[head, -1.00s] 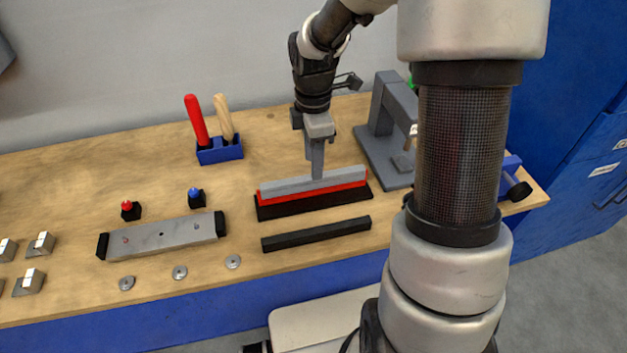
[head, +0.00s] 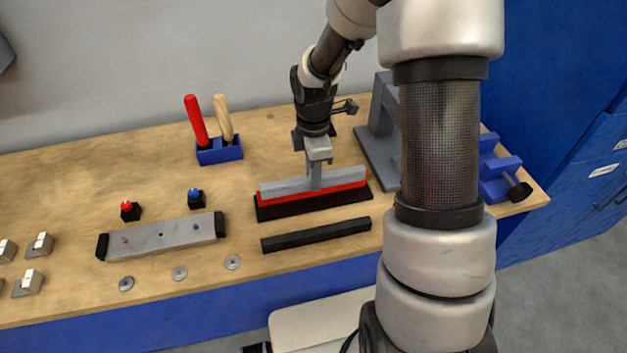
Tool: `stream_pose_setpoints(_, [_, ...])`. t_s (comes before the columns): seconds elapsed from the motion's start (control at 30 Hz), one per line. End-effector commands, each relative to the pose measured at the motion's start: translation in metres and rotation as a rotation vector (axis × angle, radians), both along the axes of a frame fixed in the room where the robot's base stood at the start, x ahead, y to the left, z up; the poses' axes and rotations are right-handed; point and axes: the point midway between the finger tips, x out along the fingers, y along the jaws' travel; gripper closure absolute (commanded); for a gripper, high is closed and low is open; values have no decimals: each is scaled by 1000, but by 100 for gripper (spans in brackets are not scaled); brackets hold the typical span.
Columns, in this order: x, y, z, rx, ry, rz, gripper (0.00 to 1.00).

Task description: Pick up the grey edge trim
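The grey edge trim (head: 283,186) is a long light-grey bar. It lies along the top of a red strip (head: 340,190), which sits in a black base (head: 290,210) on the workbench. My gripper (head: 316,181) points down at the middle of the trim. One grey finger shows in front of the trim's near face and reaches close to the red strip. The other finger is hidden behind, so I cannot tell whether the fingers press on the trim. The trim still rests on the red strip.
A separate black bar (head: 316,234) lies in front of the base. A grey metal plate with black ends (head: 160,238) is at left. A blue holder (head: 220,151) with red and wooden handles stands behind. A grey stand (head: 376,140) and blue clamp (head: 497,178) are right.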

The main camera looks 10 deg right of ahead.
Motion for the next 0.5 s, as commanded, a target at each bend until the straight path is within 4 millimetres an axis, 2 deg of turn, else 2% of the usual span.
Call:
stream_pose_setpoints(0.33, [0, 0, 2, 0, -1, 0, 100])
stream_pose_setpoints(0.5, [1, 0, 24, -1, -5, -1, 100])
